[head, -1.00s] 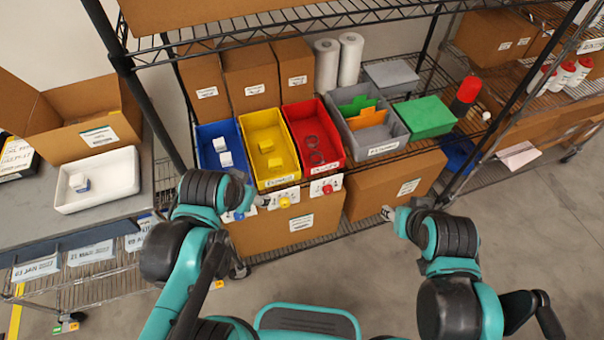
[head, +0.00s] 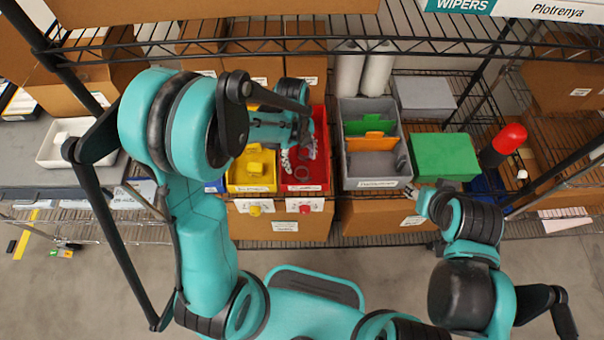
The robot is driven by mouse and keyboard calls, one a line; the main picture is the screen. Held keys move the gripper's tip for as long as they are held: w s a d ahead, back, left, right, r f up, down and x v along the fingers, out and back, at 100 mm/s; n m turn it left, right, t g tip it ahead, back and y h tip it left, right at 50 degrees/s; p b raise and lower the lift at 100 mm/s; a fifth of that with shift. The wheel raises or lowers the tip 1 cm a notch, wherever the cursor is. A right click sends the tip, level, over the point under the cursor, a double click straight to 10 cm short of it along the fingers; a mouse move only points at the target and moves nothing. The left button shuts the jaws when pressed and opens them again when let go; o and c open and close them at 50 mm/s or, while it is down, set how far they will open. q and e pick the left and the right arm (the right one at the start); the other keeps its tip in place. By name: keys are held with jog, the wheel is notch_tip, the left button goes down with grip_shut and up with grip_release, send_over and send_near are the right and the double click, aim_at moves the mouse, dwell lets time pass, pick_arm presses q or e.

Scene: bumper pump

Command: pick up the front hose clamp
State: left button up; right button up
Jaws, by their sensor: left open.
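The red bin (head: 319,182) on the shelf holds the dark ring-shaped hose clamps. The front hose clamp (head: 302,173) shows as a thin ring near the bin's front. My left gripper (head: 299,157) is open, with its fingers over the red bin just behind the front clamp. I cannot tell whether the fingers touch it. The other clamp is hidden or unclear behind the gripper and arm. My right gripper (head: 411,192) is in front of the shelf, below the grey bin, too small to read.
A yellow bin (head: 250,187) with yellow parts stands left of the red bin. A grey bin (head: 370,183) with green and orange dividers and a green box (head: 445,157) stand to the right. The wire shelf above (head: 300,48) is close over the bins.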

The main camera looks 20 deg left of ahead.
aim_at(302, 173)
pick_arm(q)
jog(key=shift+d+f+b, duration=0.15)
jog(key=shift+f+b, duration=0.15)
jog(key=shift+f, duration=0.65)
jog(key=f, duration=0.1)
jog(key=f+b, duration=0.1)
jog(key=f, duration=0.2)
jog(key=shift+d+b, duration=0.25)
jog(key=shift+b, duration=0.15)
jog(key=shift+s, duration=0.1)
jog(key=c, duration=1.1)
